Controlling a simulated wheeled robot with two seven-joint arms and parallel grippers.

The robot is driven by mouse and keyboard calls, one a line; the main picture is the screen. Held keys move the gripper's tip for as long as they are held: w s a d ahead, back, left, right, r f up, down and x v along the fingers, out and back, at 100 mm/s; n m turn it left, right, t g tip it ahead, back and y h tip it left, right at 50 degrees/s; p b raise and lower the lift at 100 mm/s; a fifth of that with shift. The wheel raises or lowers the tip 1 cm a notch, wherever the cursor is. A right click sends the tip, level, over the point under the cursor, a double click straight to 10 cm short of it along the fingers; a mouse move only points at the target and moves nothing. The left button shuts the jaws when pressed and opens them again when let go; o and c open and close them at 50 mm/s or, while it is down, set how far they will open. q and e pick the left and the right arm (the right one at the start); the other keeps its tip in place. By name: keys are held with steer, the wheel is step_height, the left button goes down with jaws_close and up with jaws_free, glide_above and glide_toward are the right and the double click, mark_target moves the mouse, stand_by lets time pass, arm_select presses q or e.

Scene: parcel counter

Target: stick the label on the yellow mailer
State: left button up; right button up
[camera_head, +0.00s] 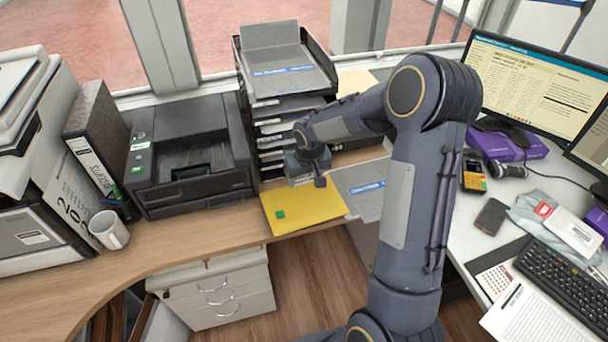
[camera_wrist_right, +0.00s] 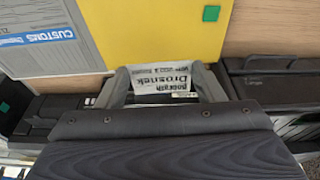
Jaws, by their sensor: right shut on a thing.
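The yellow mailer (camera_head: 316,207) lies flat on the wooden counter, with a small green square (camera_head: 280,214) on its left part. It also fills the top middle of the right wrist view (camera_wrist_right: 150,30). My right gripper (camera_head: 306,182) is over the mailer's far edge, fingers pointing down. In the right wrist view my right gripper (camera_wrist_right: 161,74) is shut on a white label (camera_wrist_right: 165,79) with printed black text. The label overlaps the mailer's edge in that view; I cannot tell whether they touch. The label is not discernible in the head view. My left gripper is not in view.
A grey customs sheet (camera_head: 368,188) lies right of the mailer. A black printer (camera_head: 185,150) stands left, and a stack of black trays (camera_head: 275,105) stands behind. The wooden counter left of the mailer is clear.

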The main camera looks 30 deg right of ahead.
steer(key=shift+f+b, duration=0.3)
steer(key=shift+f, duration=0.3)
step_height(320, 180, down, 7)
steer(key=b, duration=0.5)
steer(key=shift+r, duration=0.15)
steer(key=shift+f+b, duration=0.6)
steer(key=shift+b, duration=0.1)
steer(key=o, duration=0.7)
steer(key=shift+o, duration=0.2)
steer(key=shift+r, duration=0.2)
steer(key=shift+p+v, duration=1.6)
steer(key=shift+v, duration=1.05)
steer(key=shift+d+r, duration=0.1)
